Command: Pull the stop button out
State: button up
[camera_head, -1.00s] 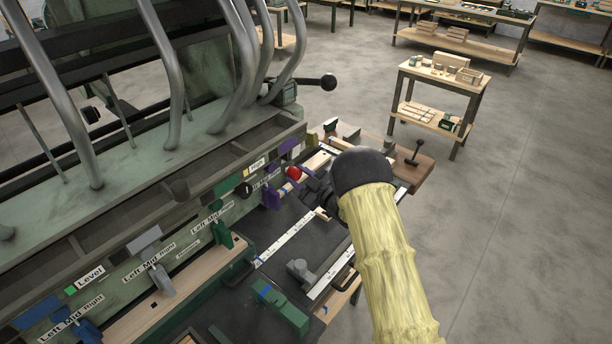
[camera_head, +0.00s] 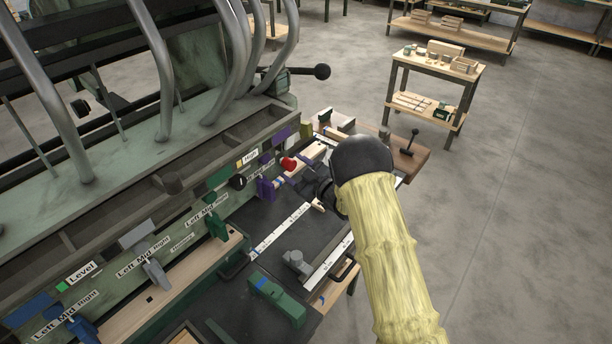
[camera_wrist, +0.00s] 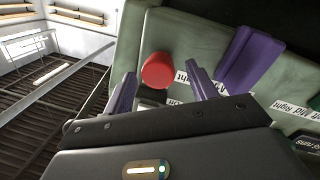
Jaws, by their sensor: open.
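The stop button is a round red knob (camera_head: 288,163) on the green machine's front, near its right end. In the wrist view the red button (camera_wrist: 157,70) shows on the pale green panel, between the lines of my two purple fingers. My gripper (camera_wrist: 161,72) is open and empty, with one finger at each side of the button in the picture. I cannot tell how far the fingertips are from the panel. In the head view my black wrist and yellow-sleeved arm hide most of the gripper.
A purple block (camera_wrist: 250,62) stands out from the panel right of the button in the wrist view. A dark bench top (camera_head: 290,215) with white rulers lies below the panel. A green block (camera_head: 277,297) sits on it. Open floor (camera_head: 520,220) lies to the right.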

jog(key=b+v, duration=0.4)
jog(key=v, duration=1.3)
jog(key=shift+s+d, duration=0.1)
jog(key=shift+d, duration=0.05)
jog(key=s+d+r+m+g+h, duration=0.2)
jog(key=s+d+m+h, duration=0.2)
jog(key=d+m+h, duration=0.65)
jog(key=s+d+m+g+h+p, duration=0.1)
jog(key=s+m+g+h, duration=0.2)
jog(key=s, duration=1.5)
jog(key=r+m+g, duration=0.1)
jog(key=g, duration=0.3)
jog(key=shift+s+d+m+p, duration=0.25)
jog(key=shift+s+m+p, duration=0.1)
jog(key=shift+s+p, duration=0.05)
jog(key=shift+c, duration=0.3)
